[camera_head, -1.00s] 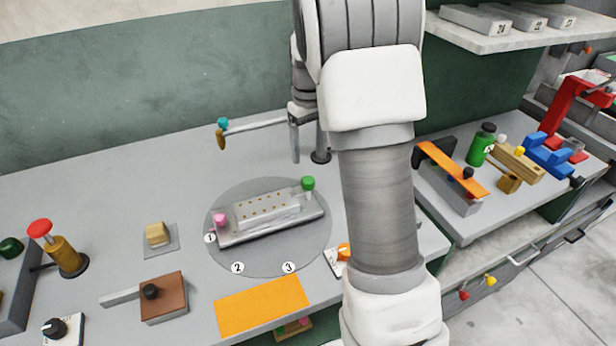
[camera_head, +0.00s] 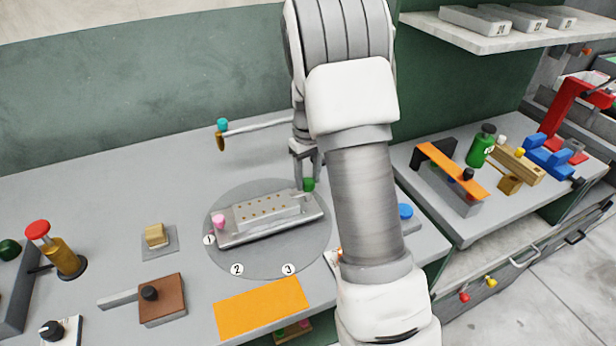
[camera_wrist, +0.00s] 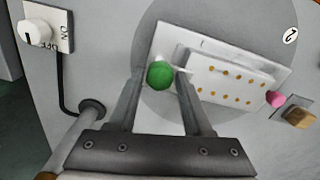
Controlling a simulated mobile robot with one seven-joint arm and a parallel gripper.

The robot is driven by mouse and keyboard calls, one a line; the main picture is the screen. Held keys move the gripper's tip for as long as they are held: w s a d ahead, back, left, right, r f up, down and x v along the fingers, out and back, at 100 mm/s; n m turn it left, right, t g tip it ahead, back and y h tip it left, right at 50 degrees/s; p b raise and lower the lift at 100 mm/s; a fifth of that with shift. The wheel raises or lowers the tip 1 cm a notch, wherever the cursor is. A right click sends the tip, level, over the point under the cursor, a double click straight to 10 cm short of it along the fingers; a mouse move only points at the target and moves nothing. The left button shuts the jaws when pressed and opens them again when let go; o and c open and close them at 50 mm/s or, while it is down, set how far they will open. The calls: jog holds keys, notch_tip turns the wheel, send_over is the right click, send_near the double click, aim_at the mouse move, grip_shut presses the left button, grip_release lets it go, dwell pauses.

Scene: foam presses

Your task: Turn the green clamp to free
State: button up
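The green clamp (camera_head: 309,184) is a round green knob at the right end of a grey plate (camera_head: 232,241) on a round turntable disc. In the wrist view the green clamp (camera_wrist: 160,74) lies between the tips of my two fingers. My gripper (camera_head: 306,180) points down at the clamp, and the wrist view shows its fingers (camera_wrist: 158,80) spread apart on either side of the knob. I cannot tell whether either finger touches it. A white block with small gold dots (camera_head: 268,209) lies on the plate. A pink knob (camera_head: 218,220) is at the plate's left end.
An orange mat (camera_head: 262,306) lies in front of the disc. A post with a teal-tipped horizontal arm (camera_head: 250,129) stands behind it. A blue knob (camera_head: 405,211) is to the right.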

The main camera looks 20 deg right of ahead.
grip_shut()
jog(key=shift+m, duration=0.3)
jog(key=m, duration=0.3)
jog(key=shift+m+p, duration=0.3)
jog(key=shift+p, duration=0.1)
jog(key=m+p, duration=0.1)
jog(key=m, duration=0.3)
jog(key=shift+r+m, duration=0.1)
jog(key=shift+m, duration=0.2)
jog(key=m+p, duration=0.1)
jog(key=m, duration=0.3)
jog(key=m+p, duration=0.1)
jog(key=m, duration=0.4)
jog(key=shift+p, duration=0.3)
